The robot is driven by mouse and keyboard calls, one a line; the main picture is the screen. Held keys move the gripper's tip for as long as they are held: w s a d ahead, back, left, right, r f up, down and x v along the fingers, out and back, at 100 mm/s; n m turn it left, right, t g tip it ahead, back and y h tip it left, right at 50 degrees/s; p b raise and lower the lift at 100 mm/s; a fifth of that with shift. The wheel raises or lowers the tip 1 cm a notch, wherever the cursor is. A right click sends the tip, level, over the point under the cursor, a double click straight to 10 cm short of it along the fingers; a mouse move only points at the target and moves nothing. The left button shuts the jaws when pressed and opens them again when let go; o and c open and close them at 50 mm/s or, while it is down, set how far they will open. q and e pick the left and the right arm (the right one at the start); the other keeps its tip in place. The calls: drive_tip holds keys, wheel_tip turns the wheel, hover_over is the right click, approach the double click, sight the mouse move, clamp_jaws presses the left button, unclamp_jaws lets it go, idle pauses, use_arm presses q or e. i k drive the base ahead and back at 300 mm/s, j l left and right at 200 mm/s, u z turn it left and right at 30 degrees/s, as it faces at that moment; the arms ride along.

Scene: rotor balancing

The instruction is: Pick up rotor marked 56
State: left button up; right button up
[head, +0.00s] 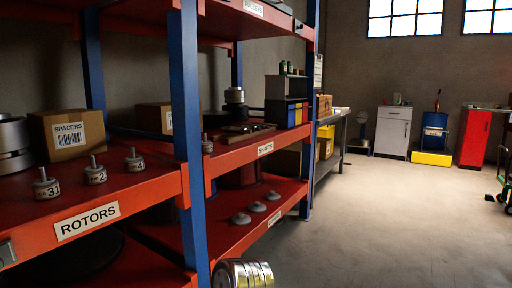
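Several small grey rotors with upright stems stand on the red shelf labelled ROTORS at the left. The nearest rotor (46,189) has a label that seems to read 31. A second rotor (95,174) and a third rotor (134,163) have labels that are only partly readable, each seeming to start with 2. Another small rotor (207,146) stands farther back, just past the blue post; its mark is too small to read. I cannot make out a 56 on any of them. Neither of my grippers shows in the head view.
A SPACERS box (66,135) stands behind the rotors. A blue post (188,130) rises at the shelf front. Grey discs (258,206) lie on the lower shelf. A shiny ribbed metal cylinder (243,273) shows at the bottom edge. The concrete floor (390,220) on the right is clear.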

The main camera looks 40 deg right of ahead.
sight(207, 146)
drive_tip(key=z, duration=1.05)
drive_tip(key=i+l, duration=0.15)
drive_tip(key=l, duration=0.15)
